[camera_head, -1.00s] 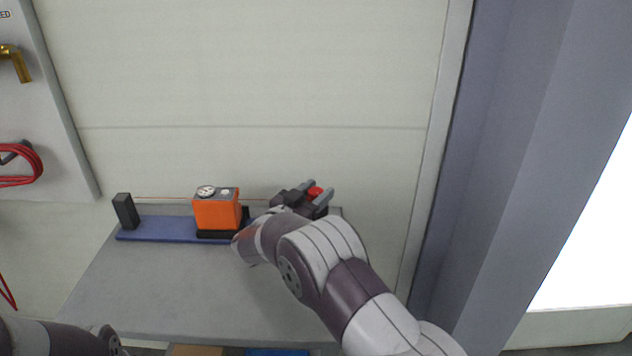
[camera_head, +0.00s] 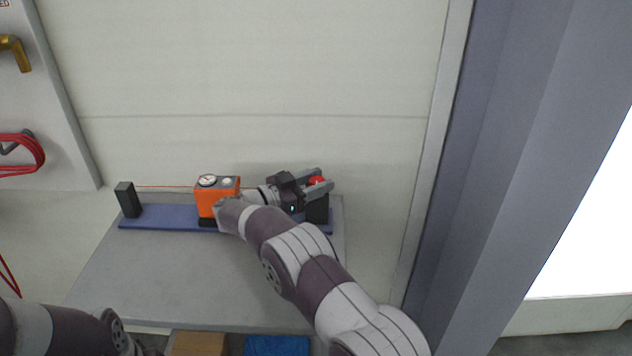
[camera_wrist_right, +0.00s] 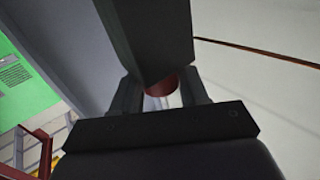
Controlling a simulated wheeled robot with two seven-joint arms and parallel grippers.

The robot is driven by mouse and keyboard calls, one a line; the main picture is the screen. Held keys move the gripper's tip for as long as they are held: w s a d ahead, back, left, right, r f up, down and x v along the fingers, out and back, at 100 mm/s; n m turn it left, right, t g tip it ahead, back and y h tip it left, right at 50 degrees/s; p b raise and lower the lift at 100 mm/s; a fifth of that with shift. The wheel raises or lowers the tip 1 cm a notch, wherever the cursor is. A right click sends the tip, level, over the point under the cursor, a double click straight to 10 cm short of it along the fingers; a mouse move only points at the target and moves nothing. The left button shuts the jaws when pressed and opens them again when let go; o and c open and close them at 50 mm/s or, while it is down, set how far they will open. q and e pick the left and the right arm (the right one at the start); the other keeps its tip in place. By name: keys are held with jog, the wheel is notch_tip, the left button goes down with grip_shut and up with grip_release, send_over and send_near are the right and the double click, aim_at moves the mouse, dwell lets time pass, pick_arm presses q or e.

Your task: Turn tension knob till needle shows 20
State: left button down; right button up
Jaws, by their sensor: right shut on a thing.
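The tension knob is red (camera_head: 317,180) and sits at the right end of the blue base plate (camera_head: 165,217), on top of a black block (camera_head: 317,213). My right gripper (camera_head: 318,181) is shut on the knob. In the right wrist view the red knob (camera_wrist_right: 160,86) shows between the two fingers, partly hidden by a dark bar in front. The orange gauge box (camera_head: 207,205) with a round white dial (camera_head: 207,181) stands mid-plate. The needle reading is too small to tell. My left arm shows at the lower left; its gripper is out of view.
A black post (camera_head: 128,200) stands at the plate's left end, with a thin red wire (camera_head: 165,187) running from it toward the gauge. The grey table (camera_head: 170,280) is clear in front. A blue bin (camera_head: 277,346) and a brown box (camera_head: 198,344) sit below its edge.

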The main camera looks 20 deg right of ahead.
jog(key=shift+r, duration=0.1)
jog(key=o, duration=1)
jog(key=shift+c, duration=0.2)
jog(key=b+v, duration=0.1)
jog(key=v, duration=1.1)
jog(key=shift+a, duration=0.3)
jog(key=shift+s, duration=0.1)
